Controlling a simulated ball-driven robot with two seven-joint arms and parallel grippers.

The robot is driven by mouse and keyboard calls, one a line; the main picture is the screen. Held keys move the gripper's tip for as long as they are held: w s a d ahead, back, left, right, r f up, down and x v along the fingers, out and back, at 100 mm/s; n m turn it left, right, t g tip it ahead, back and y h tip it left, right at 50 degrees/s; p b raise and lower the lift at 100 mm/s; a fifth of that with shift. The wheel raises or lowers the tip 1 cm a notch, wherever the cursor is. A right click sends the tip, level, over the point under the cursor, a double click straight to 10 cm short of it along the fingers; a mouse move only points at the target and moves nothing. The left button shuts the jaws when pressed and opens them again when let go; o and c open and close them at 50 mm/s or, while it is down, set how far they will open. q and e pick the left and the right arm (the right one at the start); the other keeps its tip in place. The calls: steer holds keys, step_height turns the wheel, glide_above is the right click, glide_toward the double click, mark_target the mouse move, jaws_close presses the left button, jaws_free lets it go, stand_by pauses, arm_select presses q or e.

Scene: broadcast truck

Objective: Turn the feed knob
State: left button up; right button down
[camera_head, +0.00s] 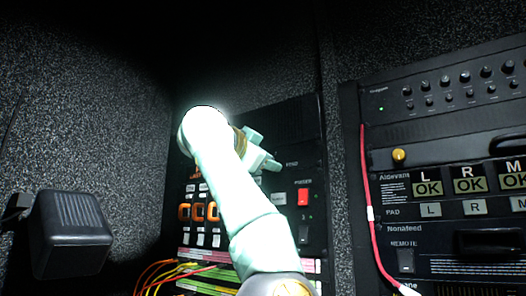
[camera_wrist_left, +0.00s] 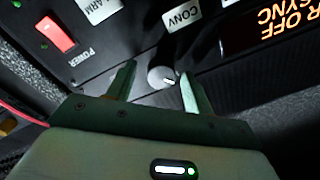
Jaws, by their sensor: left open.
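A round grey knob (camera_wrist_left: 162,78) with a white pointer mark sits on the dark rack panel in the left wrist view. My left gripper (camera_wrist_left: 157,74) is open, with one finger on either side of the knob and a gap visible to each. I cannot tell how far the fingertips reach along the knob. In the head view my left gripper (camera_head: 262,153) is at the upper part of the left rack (camera_head: 312,130), and my arm and gripper hide the knob there. My right gripper is not in view.
Orange-framed connectors (camera_head: 198,212) and cables (camera_head: 165,272) are at lower left. A second rack (camera_head: 440,120) with a red cable (camera_head: 368,190) stands right.

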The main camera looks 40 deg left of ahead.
arm_select(q)
steer(key=shift+w+a+f, duration=0.1)
steer(key=shift+w+a, duration=0.05)
steer(key=c, duration=1)
steer(key=shift+w+f+m+b, duration=0.15)
steer(key=shift+m+b, duration=1.85)
steer(key=shift+m, duration=2.05)
steer(key=shift+s+f+m+b, duration=0.15)
steer(key=shift+m+b, duration=1.8)
steer(key=shift+m, duration=2.1)
steer(key=shift+w, duration=0.1)
